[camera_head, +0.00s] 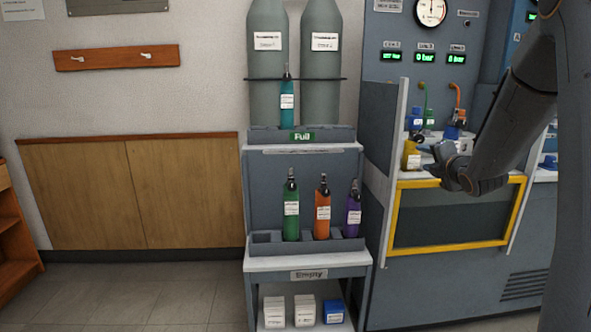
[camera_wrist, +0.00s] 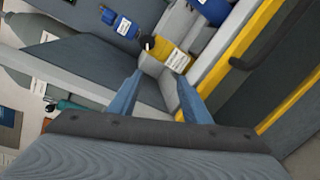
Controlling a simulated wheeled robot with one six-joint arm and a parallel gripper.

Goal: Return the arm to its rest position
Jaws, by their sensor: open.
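My arm (camera_head: 515,115) reaches in from the right in the head view, with its end in front of the testbench. My gripper (camera_head: 440,160) is near the yellow-framed front, just right of a yellow labelled part (camera_head: 410,155). In the wrist view my gripper (camera_wrist: 158,78) shows two blue fingers spread apart. The yellow labelled part (camera_wrist: 169,52) appears just beyond the fingertips. I see no object held between the fingers. Whether a finger touches the yellow part cannot be told.
The testbench's yellow frame (camera_head: 393,220) and upright side panel (camera_head: 385,125) are close to my gripper. Left of it, a rack holds green (camera_head: 291,210), orange (camera_head: 322,210) and purple (camera_head: 354,208) bottles, with a teal bottle (camera_head: 287,100) above. Open floor (camera_head: 150,290) lies left.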

